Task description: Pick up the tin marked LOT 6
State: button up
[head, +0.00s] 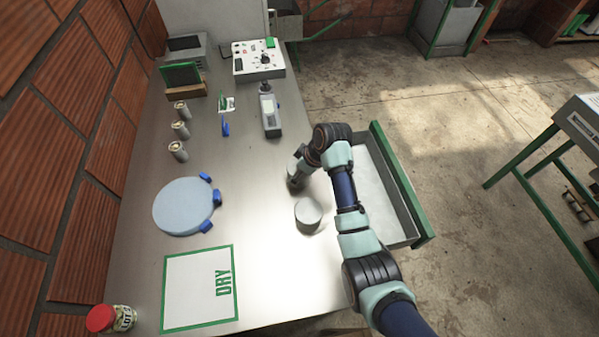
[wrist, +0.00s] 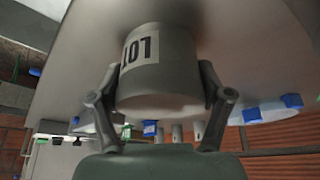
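A grey tin with a white label (wrist: 140,52) fills the middle of the wrist view, which is upside down. The label shows "LOT"; I cannot read a number. My gripper (wrist: 160,75) has one finger at each side of this tin. The fingers look close against it, but I cannot tell whether they press on it. In the head view my gripper (head: 296,172) is partly hidden by my arm. A grey tin (head: 308,216) stands on the steel bench nearer the head camera; no marking on it is legible.
A "DRY" mat (head: 200,288) lies at the front. A red-lidded jar (head: 120,319) stands at the front left corner. A round pale disc (head: 184,206) with blue tabs, several small tins (head: 180,130), a handheld meter (head: 269,112) and a control box (head: 258,62) lie further back.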

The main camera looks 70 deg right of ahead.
jog(key=c, duration=0.4)
notch_tip(320, 180, up, 20)
jog(key=p, duration=0.5)
jog(key=shift+p, duration=0.35)
jog(key=shift+c, duration=0.2)
